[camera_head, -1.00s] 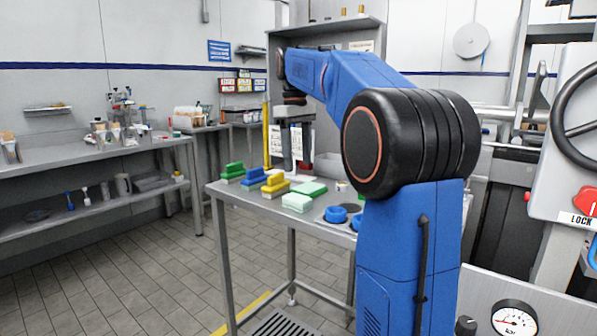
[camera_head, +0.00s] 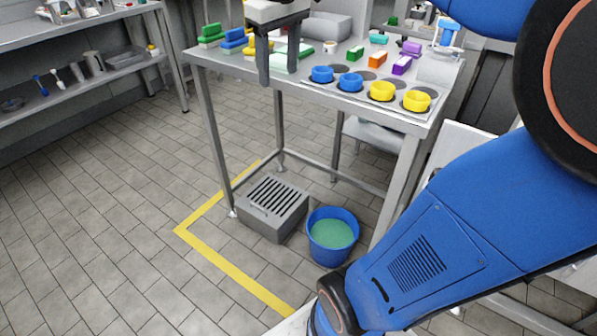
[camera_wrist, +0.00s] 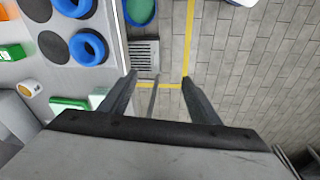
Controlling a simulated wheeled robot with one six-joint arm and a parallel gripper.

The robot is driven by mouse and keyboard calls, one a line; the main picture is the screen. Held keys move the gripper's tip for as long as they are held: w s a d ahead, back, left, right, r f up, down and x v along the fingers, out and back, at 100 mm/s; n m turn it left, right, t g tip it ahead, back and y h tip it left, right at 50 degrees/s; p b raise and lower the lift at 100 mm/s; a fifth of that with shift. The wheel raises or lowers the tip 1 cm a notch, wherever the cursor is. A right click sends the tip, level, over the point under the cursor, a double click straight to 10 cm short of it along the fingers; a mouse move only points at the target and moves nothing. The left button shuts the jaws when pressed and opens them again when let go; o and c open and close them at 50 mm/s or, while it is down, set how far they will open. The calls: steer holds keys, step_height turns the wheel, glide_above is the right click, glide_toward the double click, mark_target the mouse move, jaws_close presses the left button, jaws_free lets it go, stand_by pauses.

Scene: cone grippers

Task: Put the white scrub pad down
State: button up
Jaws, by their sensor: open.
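My gripper (camera_head: 279,72) is open and hangs at the table's front edge. In the wrist view my gripper (camera_wrist: 160,78) has nothing between its fingers, only floor beyond them. A pale, whitish-green pad (camera_head: 281,50) lies on the grey steel table (camera_head: 310,93) behind the fingers, partly hidden by them. A whitish piece (camera_wrist: 97,98) shows beside the left finger in the wrist view. I cannot tell for sure which piece is the white scrub pad.
Blue rings (camera_head: 322,74) and yellow rings (camera_head: 416,100) sit on dark discs along the table front. Stacked green blocks (camera_head: 210,35) and blue blocks (camera_head: 236,40) are at the left. A blue bucket (camera_head: 332,240) and a grated box (camera_head: 265,210) stand on the floor below.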

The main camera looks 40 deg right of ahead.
steer(key=s+a+f+m+t, duration=0.1)
steer(key=s+a+f, duration=0.2)
steer(key=s+f, duration=0.5)
steer(key=s+a+f+m+t, duration=0.1)
steer(key=s+a+f+t, duration=0.1)
steer(key=s+f, duration=0.6)
step_height(320, 180, down, 4)
steer(key=shift+s+a+r, duration=0.25)
steer(key=shift+s+a, duration=0.05)
steer(key=shift+a, duration=0.35)
